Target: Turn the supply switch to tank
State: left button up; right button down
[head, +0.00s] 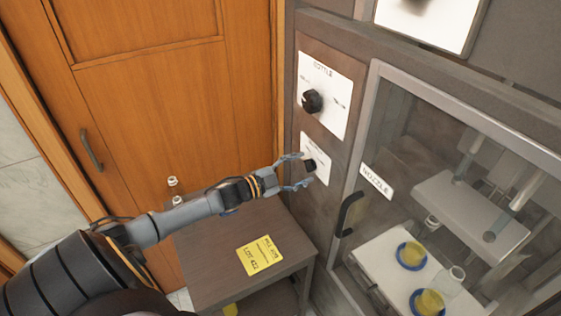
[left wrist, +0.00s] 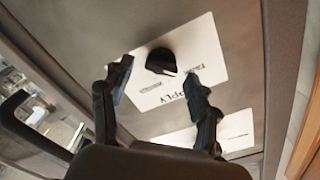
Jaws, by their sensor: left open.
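The supply switch is a black knob (head: 309,166) on a white plate (head: 322,152) on the machine's grey front, below a larger dial. In the left wrist view the knob (left wrist: 162,61) shows upside down on its plate (left wrist: 205,55), with part of the word SUPPLY readable. My left gripper (head: 302,171) is open, its fingers spread on either side of the knob; in the left wrist view the fingertips (left wrist: 158,70) sit just short of it or beside it. I cannot tell whether they touch it, nor clearly read which way it points. My right gripper is out of view.
Above the switch is a black dial (head: 312,101) on a white plate. To the right are a glass door with a black handle (head: 347,213) and a nozzle label (head: 376,181). Below my arm stands a low cabinet (head: 205,254) with a yellow note (head: 260,255).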

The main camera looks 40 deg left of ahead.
pick_arm(q)
jog(key=v, duration=1)
jog(key=shift+s+a, duration=0.15)
jog(key=shift+s, duration=0.2)
jog(key=shift+f, duration=0.1)
